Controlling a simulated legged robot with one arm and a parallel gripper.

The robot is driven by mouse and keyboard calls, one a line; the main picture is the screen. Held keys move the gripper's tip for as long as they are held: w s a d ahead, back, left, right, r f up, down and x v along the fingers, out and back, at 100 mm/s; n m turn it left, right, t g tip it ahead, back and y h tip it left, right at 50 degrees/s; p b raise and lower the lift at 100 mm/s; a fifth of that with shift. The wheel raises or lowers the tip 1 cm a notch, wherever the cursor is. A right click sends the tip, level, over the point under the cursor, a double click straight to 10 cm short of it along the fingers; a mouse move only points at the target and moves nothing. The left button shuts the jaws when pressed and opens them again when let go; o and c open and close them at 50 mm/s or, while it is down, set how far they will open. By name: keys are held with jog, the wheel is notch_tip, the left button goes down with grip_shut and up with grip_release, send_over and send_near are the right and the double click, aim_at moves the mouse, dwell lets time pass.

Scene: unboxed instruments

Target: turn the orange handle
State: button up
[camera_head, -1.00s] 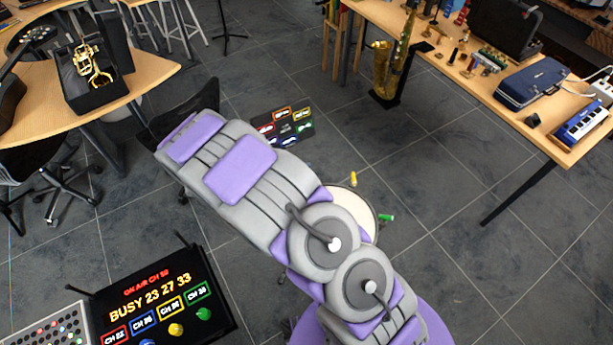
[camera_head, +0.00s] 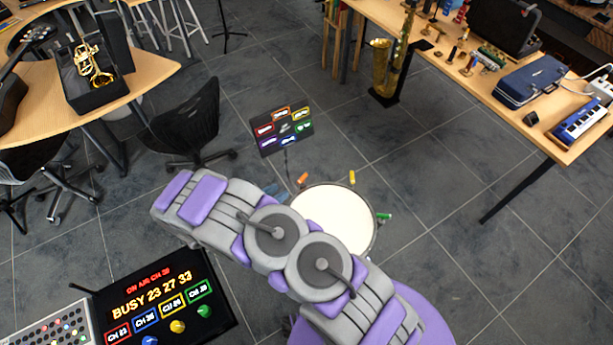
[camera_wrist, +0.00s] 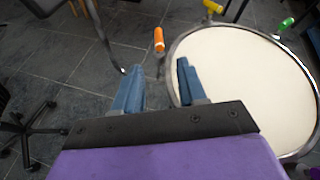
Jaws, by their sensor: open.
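The orange handle (camera_head: 302,178) sticks out from the upper left rim of a round drum with a white top (camera_head: 328,215). In the wrist view the orange handle (camera_wrist: 158,40) stands upright in the picture, beyond and between my fingertips, left of the drum's rim. My gripper (camera_wrist: 158,82) is open and empty, with its two blue fingers apart. The fingers do not touch the handle. The right finger appears close to the drum's rim.
A black chair (camera_head: 190,125) is to the left. A lit channel box (camera_head: 165,300) is at lower left.

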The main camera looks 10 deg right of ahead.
aim_at(301, 179)
jog(key=b+x, duration=0.1)
jog(key=x, duration=1.4)
jog(key=shift+w+f, duration=0.2)
jog(key=shift+a, duration=0.1)
grip_shut()
